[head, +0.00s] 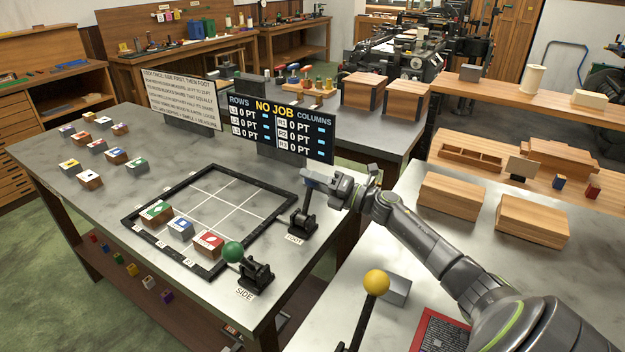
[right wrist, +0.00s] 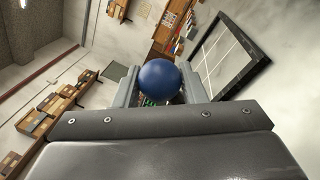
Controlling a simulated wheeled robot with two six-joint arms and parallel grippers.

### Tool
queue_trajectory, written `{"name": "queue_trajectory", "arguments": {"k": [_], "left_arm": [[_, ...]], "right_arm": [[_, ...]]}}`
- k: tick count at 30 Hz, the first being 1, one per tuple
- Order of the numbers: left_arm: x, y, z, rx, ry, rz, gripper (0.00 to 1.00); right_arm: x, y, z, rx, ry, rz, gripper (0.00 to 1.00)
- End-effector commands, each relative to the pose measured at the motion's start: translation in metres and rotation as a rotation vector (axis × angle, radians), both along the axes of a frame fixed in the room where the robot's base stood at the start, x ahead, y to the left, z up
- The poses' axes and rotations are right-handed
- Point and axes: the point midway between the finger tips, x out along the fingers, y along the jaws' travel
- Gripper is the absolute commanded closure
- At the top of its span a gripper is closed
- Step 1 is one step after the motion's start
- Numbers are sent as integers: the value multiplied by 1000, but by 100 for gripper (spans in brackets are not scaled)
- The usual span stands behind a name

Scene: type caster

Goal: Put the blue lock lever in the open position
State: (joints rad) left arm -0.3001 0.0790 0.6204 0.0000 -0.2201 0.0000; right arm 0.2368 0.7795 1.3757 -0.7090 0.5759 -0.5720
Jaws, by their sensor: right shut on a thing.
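The blue lock lever's ball knob (right wrist: 160,80) sits between the two fingers of my right gripper in the right wrist view. In the head view my right gripper (head: 312,178) is shut on this knob above the black lever base (head: 303,222) labelled FOOT. The fingers mostly hide the knob there. The lever's short stem stands roughly upright below the gripper, at the right corner of the black type frame (head: 270,187); its exact tilt is hard to tell. My left gripper is not in view.
A green-knobbed lever (head: 232,251) labelled SIDE leans toward the frame. A yellow-knobbed lever (head: 376,282) stands on the right-hand table. Several coloured type blocks (head: 180,229) lie along the frame's near side. A dark scoreboard (head: 280,125) stands behind the frame.

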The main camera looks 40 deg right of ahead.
Motion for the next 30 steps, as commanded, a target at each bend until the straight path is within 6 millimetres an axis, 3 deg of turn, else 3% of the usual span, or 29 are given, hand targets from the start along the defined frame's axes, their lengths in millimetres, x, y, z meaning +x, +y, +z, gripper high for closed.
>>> {"name": "queue_trajectory", "arguments": {"k": [3, 4, 8, 20, 30], "left_arm": [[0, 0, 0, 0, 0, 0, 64], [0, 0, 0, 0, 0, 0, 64], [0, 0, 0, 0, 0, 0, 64], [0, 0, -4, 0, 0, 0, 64], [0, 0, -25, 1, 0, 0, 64]], "right_arm": [[1, -2, 0, 5, 3, -5, 100], [1, -2, 0, 5, 3, -5, 60], [0, -1, 0, 4, 3, -4, 43], [-6, -4, -3, -2, 2, -4, 42], [-54, -30, -13, -2, 6, -1, 42]]}}
